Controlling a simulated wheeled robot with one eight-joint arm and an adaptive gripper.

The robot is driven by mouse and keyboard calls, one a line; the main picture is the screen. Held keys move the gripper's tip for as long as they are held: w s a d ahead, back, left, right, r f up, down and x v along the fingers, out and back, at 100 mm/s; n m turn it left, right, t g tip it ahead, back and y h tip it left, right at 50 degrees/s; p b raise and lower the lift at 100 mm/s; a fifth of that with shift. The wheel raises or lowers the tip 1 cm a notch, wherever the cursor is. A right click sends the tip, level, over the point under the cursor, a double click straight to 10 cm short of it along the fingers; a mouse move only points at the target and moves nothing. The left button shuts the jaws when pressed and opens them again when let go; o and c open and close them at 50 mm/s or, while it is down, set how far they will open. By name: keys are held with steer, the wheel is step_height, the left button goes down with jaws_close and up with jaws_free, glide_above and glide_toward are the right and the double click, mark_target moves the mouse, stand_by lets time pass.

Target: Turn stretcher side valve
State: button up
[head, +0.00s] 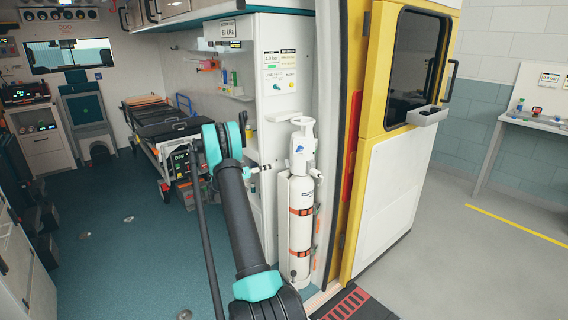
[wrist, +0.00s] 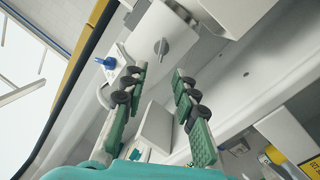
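My gripper (wrist: 158,78) is open, its two green fingers with dark rounded pads spread apart and nothing between them. Beyond the fingertips in the wrist view is a white box with a grey rotary knob (wrist: 162,47), apart from the fingers. I cannot tell for sure if this knob is the stretcher side valve. A small blue knob (wrist: 108,63) is left of the fingers. In the head view the stretcher (head: 165,127) stands in the vehicle, partly behind my arm. My gripper cannot be made out there.
A white gas cylinder (head: 301,225) with orange straps stands right of my arm, by the rear opening. The yellow and white door (head: 395,165) is open to the right. A wall panel (head: 279,70) with gauges is above the cylinder.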

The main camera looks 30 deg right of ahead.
mark_target(288, 163)
steer(key=d, duration=0.9)
steer(key=shift+s, duration=0.45)
jaws_close()
